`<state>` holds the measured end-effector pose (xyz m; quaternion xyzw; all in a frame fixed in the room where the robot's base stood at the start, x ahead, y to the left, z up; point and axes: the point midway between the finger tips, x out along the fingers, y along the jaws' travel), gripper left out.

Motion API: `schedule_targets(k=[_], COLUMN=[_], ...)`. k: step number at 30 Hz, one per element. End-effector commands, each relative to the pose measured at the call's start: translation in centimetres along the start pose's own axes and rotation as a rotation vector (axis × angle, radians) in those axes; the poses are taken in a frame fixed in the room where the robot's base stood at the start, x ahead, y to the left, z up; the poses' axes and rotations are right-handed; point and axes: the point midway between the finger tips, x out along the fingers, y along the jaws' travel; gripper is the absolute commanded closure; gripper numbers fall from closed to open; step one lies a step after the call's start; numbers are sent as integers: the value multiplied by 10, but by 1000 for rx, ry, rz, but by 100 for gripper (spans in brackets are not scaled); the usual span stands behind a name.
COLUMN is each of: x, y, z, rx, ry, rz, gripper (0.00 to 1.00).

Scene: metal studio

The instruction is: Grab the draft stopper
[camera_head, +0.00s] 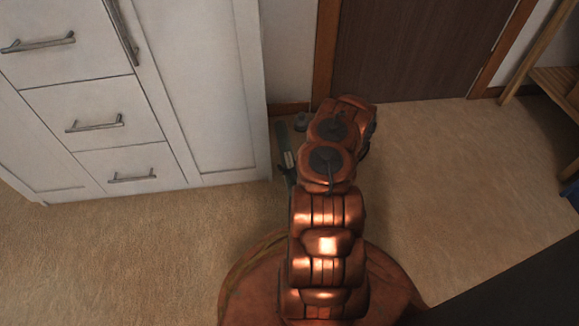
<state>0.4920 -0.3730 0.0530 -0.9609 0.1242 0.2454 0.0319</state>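A narrow grey-green object (284,150) with a pale patch lies on the floor close to the white cabinet's right side, left of my arm. It may be the draft stopper, but it is partly hidden by my arm and I cannot be sure. A small dark round thing (300,121) shows just beyond it, near the wall. My copper arm reaches up the middle toward the door. My gripper does not show; the arm's links hide the floor around its far end.
A white cabinet (203,90) with drawers and bar handles stands at left. A dark brown door (405,50) with a wooden frame is at the back. A wooden rack (553,75) stands at far right. The floor right of my arm is clear.

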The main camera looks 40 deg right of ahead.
Motion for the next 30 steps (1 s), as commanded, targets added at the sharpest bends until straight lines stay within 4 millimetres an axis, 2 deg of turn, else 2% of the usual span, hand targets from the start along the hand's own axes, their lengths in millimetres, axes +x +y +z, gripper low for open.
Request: schedule_targets(k=[2, 18, 26, 30], x=[0, 0, 0, -4], y=[0, 1, 0, -1], z=[0, 0, -1, -8], rx=[0, -1, -2, -2], ry=[0, 1, 0, 0], rz=[0, 2, 1, -2], gripper=[33, 88, 88, 89])
